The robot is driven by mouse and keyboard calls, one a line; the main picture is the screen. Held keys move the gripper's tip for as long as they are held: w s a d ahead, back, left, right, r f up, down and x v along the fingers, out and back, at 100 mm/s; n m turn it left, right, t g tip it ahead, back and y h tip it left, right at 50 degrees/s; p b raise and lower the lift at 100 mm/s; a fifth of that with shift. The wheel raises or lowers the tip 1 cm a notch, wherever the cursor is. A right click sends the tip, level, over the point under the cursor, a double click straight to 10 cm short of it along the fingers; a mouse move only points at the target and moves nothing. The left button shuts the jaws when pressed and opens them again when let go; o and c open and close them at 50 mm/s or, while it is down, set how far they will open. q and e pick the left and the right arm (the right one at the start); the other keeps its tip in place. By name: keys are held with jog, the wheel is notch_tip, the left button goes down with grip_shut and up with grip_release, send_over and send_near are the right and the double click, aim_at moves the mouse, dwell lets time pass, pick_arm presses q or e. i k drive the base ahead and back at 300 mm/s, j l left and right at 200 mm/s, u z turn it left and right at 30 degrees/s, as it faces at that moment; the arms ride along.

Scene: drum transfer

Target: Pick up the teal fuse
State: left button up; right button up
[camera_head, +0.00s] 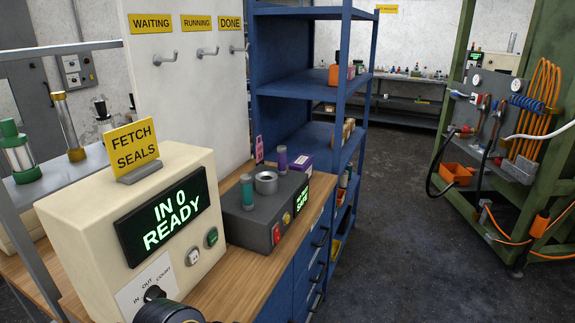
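The teal fuse (247,192) is a small upright teal cylinder with a darker, greyish end. It stands on the left front part of a dark grey tester box (244,228) on the wooden bench. A purple cylinder (282,160) stands upright at the back of the same box. A round metal cup (265,182) sits between them on the box top. The box has a red button, a yellow part and a small green-lit screen (301,202) whose last word looks like SAFE. Neither of my grippers can be seen.
A cream console (128,215) reading "IN 0 READY" stands in front left of the box, with a "FETCH SEALS" sign on top. A blue shelf (310,80) rises behind. Floor (400,240) to the right is clear.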

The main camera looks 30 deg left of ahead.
aim_at(246, 178)
jog(key=i+l, duration=0.1)
jog(key=i, duration=2.4)
jog(key=i+u, duration=0.1)
jog(key=u, duration=0.35)
jog(key=i+u, duration=0.1)
jog(key=u, duration=0.35)
jog(key=i+u, duration=0.1)
jog(key=u, duration=0.35)
jog(key=l+u, duration=0.15)
jog(key=u, duration=0.3)
jog(key=i+l+u, duration=0.1)
jog(key=u, duration=0.35)
